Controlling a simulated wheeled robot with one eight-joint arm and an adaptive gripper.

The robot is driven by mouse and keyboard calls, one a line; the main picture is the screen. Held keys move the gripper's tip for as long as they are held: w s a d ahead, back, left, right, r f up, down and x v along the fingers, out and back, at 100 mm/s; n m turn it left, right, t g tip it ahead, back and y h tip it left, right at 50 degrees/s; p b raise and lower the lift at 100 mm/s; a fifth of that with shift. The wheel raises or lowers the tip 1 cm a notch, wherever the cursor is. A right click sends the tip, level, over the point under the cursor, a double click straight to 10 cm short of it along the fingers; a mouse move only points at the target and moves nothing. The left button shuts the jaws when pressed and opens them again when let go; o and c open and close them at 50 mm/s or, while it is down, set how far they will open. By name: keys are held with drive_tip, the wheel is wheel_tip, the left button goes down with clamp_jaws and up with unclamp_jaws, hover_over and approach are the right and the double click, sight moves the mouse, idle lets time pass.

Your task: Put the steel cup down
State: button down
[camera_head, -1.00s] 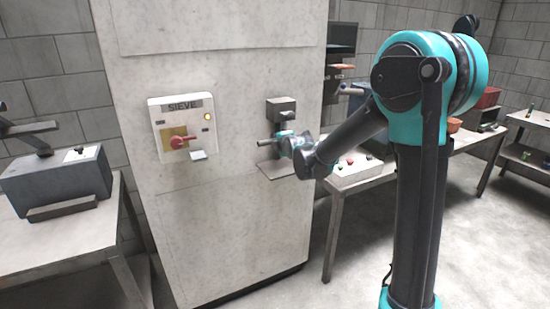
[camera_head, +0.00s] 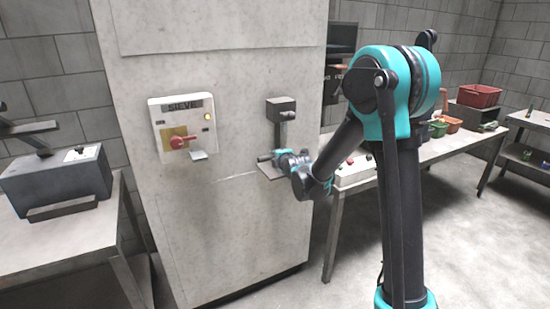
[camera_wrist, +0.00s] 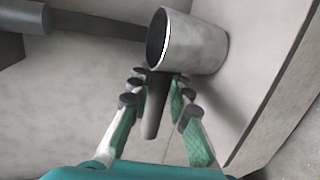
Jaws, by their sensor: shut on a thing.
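The steel cup (camera_wrist: 197,43) is a grey metal cup in the wrist view, its mouth toward the left of the picture and its base toward a pale flat surface at right. Its dark handle (camera_wrist: 154,108) lies between the fingers of my gripper (camera_wrist: 160,97), which is shut on it. In the head view my gripper (camera_head: 287,158) is low, just above the small ledge (camera_head: 270,172) on the pale cabinet. The cup is too small there to make out clearly. I cannot tell whether its base touches the ledge.
A dark spout block (camera_head: 281,104) is fixed to the cabinet above the ledge. A SIEVE panel (camera_head: 183,127) with a red knob is to the left. A bench (camera_head: 425,153) with bins and a red crate (camera_head: 480,96) stands at right.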

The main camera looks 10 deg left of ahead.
drive_tip(key=c, duration=1.4)
unclamp_jaws()
drive_tip(key=shift+s+r, duration=0.1)
drive_tip(key=v, duration=1.2)
drive_tip(key=s+d+f+m+g+h, duration=0.2)
drive_tip(key=s+d+f+m, duration=0.3)
drive_tip(key=d, duration=0.3)
drive_tip(key=s+d+f+m+g+h, duration=0.2)
drive_tip(key=s+d+f+m, duration=0.1)
drive_tip(key=s+d+m, duration=0.5)
drive_tip(key=s+d+f+m+g, duration=0.1)
drive_tip(key=s+d+f+m, duration=0.1)
drive_tip(key=s, duration=0.3)
drive_tip(key=s+d+f+m+g+h, duration=0.1)
drive_tip(key=s+d+f+m+g, duration=0.1)
drive_tip(key=s+d+m, duration=0.3)
drive_tip(key=s+d+f+m+g+h, duration=0.1)
drive_tip(key=s+d+f+m, duration=0.2)
drive_tip(key=s+f, duration=0.1)
drive_tip(key=shift+s+d+m+g, duration=0.3)
drive_tip(key=shift+s+d, duration=0.05)
drive_tip(key=shift+s, duration=0.25)
